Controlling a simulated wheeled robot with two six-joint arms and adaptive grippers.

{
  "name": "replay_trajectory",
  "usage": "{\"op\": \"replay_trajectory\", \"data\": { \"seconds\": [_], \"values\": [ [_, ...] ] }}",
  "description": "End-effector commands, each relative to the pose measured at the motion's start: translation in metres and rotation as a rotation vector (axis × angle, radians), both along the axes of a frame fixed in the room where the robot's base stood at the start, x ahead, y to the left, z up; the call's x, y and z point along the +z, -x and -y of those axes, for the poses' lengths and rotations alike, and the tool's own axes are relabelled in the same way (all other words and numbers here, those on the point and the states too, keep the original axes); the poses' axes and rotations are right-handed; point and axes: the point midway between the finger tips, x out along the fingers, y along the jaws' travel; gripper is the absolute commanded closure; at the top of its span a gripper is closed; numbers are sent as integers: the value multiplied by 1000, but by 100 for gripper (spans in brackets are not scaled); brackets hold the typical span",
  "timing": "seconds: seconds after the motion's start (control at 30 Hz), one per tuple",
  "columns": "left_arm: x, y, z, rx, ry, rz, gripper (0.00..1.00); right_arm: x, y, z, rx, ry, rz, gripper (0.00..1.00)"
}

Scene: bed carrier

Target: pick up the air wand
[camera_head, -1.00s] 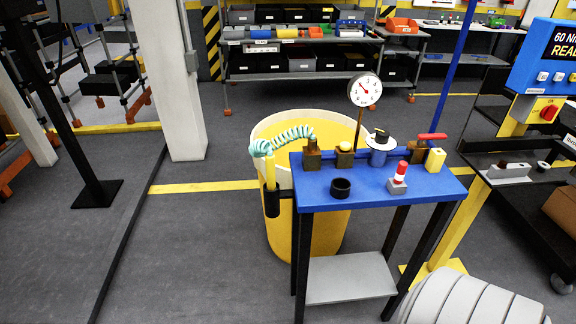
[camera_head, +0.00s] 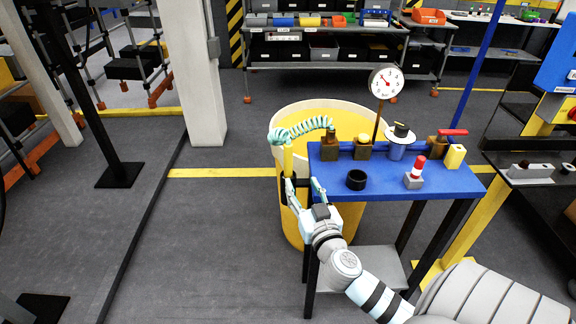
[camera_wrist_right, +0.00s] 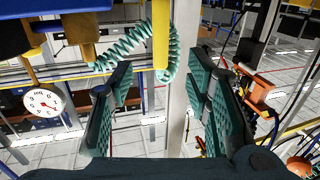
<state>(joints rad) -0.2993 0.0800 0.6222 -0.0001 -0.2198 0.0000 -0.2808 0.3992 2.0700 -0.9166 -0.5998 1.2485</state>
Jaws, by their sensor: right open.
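The air wand (camera_head: 288,159) is a slim yellow upright rod in a dark holder at the left edge of the blue table (camera_head: 385,186). A teal coiled hose (camera_head: 305,128) runs from its top to the fittings on the table. My right gripper (camera_head: 304,187) is open beside the holder, its fingers pointing up and away. In the right wrist view, the wand (camera_wrist_right: 161,36) shows beyond and between the open fingers (camera_wrist_right: 160,82), with the hose (camera_wrist_right: 137,43) curling around near it. I see no contact. The wand's lower part is partly hidden. My left gripper is out of view.
A large yellow bin (camera_head: 300,117) stands behind the table. The floor to the left is clear up to a white pillar (camera_head: 195,75).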

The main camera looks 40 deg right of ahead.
Motion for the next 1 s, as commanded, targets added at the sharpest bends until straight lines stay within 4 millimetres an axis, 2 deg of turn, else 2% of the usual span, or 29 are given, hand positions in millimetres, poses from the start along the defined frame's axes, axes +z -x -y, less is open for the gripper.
{"op": "replay_trajectory", "data": {
  "seconds": [0.2, 0.43, 0.53, 0.6, 0.7, 0.87, 1.0],
  "values": [
    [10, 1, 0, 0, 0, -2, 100, 4, -53, 22, -2, -2, 2, 56],
    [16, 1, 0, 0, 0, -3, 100, 6, -84, 34, -3, -4, -1, 56],
    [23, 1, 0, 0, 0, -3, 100, 12, -103, 41, -3, -5, -1, 56],
    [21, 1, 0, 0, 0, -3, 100, 9, -114, 45, -4, -3, -2, 56],
    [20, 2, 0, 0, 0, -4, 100, 9, -122, 48, -2, -4, -2, 56],
    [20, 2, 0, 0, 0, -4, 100, 8, -121, 48, -2, -4, -3, 56],
    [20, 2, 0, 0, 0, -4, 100, 8, -121, 48, -2, -3, -3, 76]
  ]
}}
